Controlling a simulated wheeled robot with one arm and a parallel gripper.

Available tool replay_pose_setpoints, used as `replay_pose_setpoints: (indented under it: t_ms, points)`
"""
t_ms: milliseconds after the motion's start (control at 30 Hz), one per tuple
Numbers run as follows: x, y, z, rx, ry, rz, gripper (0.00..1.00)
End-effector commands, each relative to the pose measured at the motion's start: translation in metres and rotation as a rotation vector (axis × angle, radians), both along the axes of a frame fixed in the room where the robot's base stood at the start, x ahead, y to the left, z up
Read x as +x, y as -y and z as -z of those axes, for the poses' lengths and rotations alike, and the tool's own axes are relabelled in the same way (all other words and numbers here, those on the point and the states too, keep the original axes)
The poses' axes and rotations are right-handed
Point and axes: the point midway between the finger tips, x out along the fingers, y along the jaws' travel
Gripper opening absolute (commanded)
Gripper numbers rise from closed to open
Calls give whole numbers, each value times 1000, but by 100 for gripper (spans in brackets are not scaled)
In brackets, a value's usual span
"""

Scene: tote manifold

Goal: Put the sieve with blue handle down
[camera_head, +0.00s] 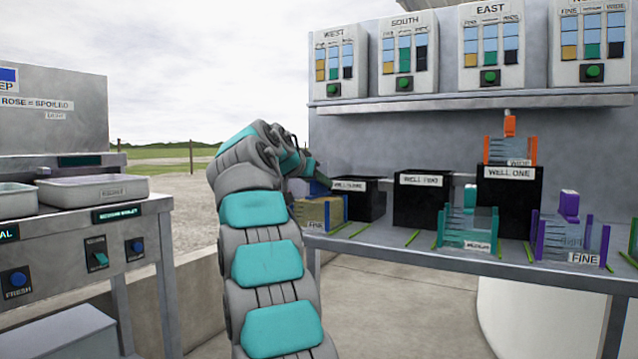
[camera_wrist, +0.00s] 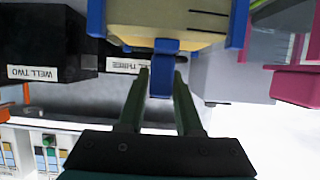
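The sieve with blue handle (camera_head: 331,208) is at the left end of the bench in the head view, labelled FINE, with a beige body and blue posts. It also shows at the top of the wrist view (camera_wrist: 170,15), with its blue handle pointing toward me. My gripper (camera_wrist: 162,75) has one finger on each side of the handle, close against it, and appears shut on it. In the head view my gripper (camera_head: 305,180) is partly hidden by my arm. The sieve is upright at about bench height; I cannot tell whether its base touches the bench.
Black wells, including WELL TWO (camera_head: 421,200) and WELL ONE (camera_head: 509,203), stand right of the sieve. An orange-handled sieve (camera_head: 510,150) sits on WELL ONE. Teal (camera_head: 468,225) and purple (camera_head: 572,238) sieves stand in front. Grey trays (camera_head: 92,190) are on the left counter.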

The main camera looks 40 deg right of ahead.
Motion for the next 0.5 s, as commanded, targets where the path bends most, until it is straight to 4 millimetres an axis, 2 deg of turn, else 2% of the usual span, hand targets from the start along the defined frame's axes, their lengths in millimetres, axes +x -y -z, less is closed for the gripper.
replay_pose_setpoints:
  t_ms: [33,200,500]
  points:
    - [0,0,0,0,0,0,41]
    - [0,0,0,0,0,0,57]
    - [0,0,-2,0,0,0,57]
